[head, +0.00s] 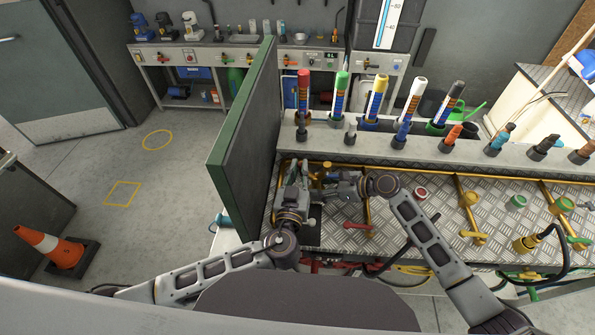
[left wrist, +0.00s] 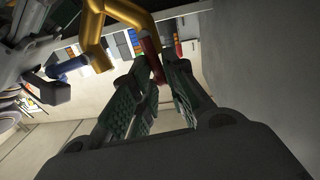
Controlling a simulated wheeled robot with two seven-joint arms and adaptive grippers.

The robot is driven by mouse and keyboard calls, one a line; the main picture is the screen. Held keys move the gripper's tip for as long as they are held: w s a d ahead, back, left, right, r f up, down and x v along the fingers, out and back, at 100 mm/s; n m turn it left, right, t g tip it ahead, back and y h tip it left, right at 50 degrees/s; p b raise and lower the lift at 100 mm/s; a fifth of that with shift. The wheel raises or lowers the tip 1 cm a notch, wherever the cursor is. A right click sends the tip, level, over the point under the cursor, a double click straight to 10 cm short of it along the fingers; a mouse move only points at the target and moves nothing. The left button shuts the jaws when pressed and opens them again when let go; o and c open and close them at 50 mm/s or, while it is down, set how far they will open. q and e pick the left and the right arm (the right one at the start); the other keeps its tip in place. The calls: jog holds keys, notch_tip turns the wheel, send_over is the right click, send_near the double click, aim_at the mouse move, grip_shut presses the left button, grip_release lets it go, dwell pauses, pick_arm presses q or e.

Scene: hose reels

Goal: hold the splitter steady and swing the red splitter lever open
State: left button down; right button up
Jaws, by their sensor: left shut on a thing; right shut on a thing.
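The brass splitter (head: 325,166) is at the left end of the metal bench, largely hidden by my grippers in the head view. Its bent brass pipe (left wrist: 95,32) shows at the top left of the left wrist view, with a blue lever (left wrist: 68,66) beside it. The red splitter lever (left wrist: 151,58) lies between the fingertips of my left gripper (head: 298,168), which is shut on it. My right gripper (head: 335,181) comes in from the right and is shut on the splitter. Its exact contact is hidden.
A tall green panel (head: 245,140) stands close to the left of my left gripper. A separate red handle (head: 355,226) lies in front of my right gripper. Colored hose nozzles (head: 341,90) stand along the back ledge (head: 465,151). An orange cone (head: 58,247) is on the floor at left.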

jog(key=shift+d+f, duration=0.1)
jog(key=shift+f, duration=0.1)
jog(key=shift+w+r, duration=0.1)
pick_arm(q)
jog(key=m, duration=0.2)
jog(key=d+m, duration=0.1)
jog(key=m, duration=0.1)
jog(key=d+m, duration=0.1)
jog(key=m, duration=0.1)
jog(key=shift+d+r+g+y, duration=0.1)
jog(key=shift+d+g+y, duration=0.15)
jog(key=shift+g+y, duration=0.05)
jog(key=shift+m, duration=0.3)
pick_arm(e)
jog(key=shift+r, duration=0.15)
pick_arm(q)
jog(key=c, duration=1.5)
grip_release()
jog(key=o, duration=0.3)
jog(key=shift+s+r, duration=0.1)
jog(key=shift+s+a+r, duration=0.1)
jog(key=shift+s, duration=1.7)
jog(key=shift+s+a+r, duration=0.1)
jog(key=shift+s, duration=1.7)
jog(key=shift+r, duration=0.1)
